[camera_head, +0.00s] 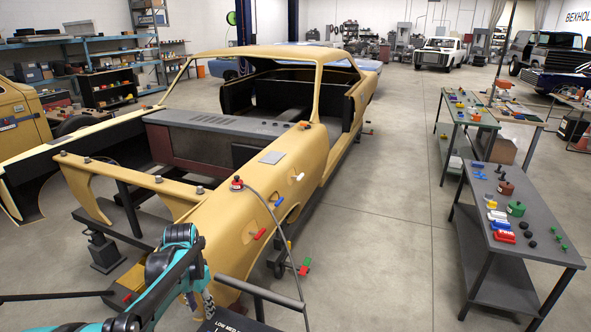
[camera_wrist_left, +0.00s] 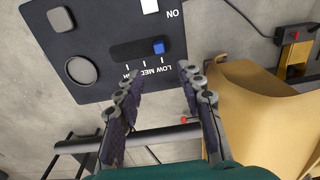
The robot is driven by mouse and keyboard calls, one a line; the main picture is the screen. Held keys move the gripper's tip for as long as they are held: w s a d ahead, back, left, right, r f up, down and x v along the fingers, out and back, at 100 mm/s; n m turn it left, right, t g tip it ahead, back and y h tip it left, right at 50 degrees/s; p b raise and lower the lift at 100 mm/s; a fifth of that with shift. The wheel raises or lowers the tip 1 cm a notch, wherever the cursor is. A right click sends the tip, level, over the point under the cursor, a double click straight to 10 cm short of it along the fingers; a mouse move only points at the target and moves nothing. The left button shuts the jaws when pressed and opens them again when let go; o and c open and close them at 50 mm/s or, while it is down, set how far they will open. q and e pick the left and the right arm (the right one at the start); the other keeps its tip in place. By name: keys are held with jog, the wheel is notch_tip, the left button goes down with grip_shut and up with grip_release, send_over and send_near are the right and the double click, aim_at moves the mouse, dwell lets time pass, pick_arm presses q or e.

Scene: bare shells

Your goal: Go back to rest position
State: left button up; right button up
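My left arm comes in at the bottom left of the head view, and its gripper (camera_head: 203,302) is low beside the yellow car shell (camera_head: 240,222). In the left wrist view the two fingers of my left gripper (camera_wrist_left: 160,74) are spread apart with nothing between them. They point at a dark control panel (camera_wrist_left: 105,55) with a blue slider knob (camera_wrist_left: 158,47) near the LOW MED marks. I cannot tell how close the fingertips are to the panel. My right gripper is in neither view.
A dark handle bar (camera_wrist_left: 150,137) crosses below the panel in the left wrist view. Grey worktables (camera_head: 505,212) with coloured parts stand at the right. Open concrete floor (camera_head: 385,225) lies between them and the car shell. Shelves (camera_head: 107,88) stand at the back left.

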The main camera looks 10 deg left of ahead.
pick_arm(q)
jog(key=s+d+f+n+t+b, duration=0.1)
jog(key=s+d+n+t+b, duration=0.2)
jog(key=s+d, duration=1.1)
jog(key=s+t+b, duration=0.2)
jog(key=t+b, duration=0.1)
jog(key=t, duration=0.1)
jog(key=shift+s+f, duration=0.2)
jog(key=shift+f, duration=0.2)
